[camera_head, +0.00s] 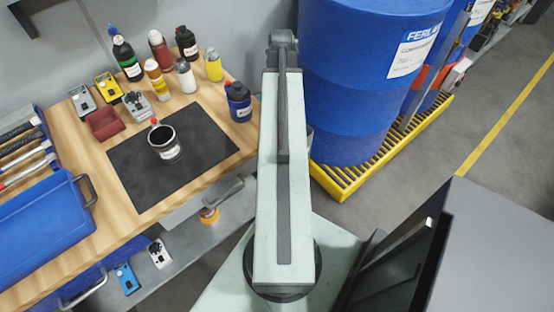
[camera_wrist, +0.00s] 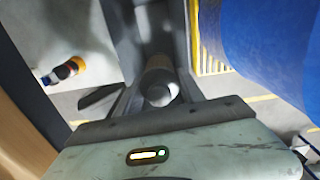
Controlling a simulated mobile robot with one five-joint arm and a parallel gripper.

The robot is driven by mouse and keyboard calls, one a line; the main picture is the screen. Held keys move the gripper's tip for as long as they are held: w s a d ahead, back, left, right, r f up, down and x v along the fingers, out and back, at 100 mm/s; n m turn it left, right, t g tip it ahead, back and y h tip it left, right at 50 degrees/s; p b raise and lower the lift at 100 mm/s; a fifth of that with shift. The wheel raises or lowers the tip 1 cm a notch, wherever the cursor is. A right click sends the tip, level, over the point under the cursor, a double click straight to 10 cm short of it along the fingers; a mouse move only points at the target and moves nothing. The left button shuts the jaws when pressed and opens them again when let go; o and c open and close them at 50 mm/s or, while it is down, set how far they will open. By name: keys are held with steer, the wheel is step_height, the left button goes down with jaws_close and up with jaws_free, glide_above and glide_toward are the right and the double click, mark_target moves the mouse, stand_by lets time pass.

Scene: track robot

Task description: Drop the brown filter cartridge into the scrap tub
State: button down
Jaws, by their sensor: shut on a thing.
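In the wrist view my gripper (camera_wrist: 155,98) is shut on a short round thing with a pale grey end and a brownish side, which looks like the filter cartridge (camera_wrist: 159,90). Most of its side is hidden by its end and the fingers. In the head view my arm covers the gripper and the cartridge. I cannot tell which container is the scrap tub.
A blue bin (camera_head: 40,225) is at the left. A large blue drum (camera_head: 350,90) on a yellow pallet (camera_head: 345,184) stands close right of my arm. Grey floor is open further right.

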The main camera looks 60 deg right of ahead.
step_height(320, 180, down, 6)
steer(key=b, duration=0.6)
steer(key=c, duration=0.6)
jaws_free()
steer(key=shift+c, duration=0.2)
steer(key=shift+r, duration=0.15)
step_height(320, 180, up, 8)
steer(key=p, duration=0.8)
steer(key=shift+f, duration=0.2)
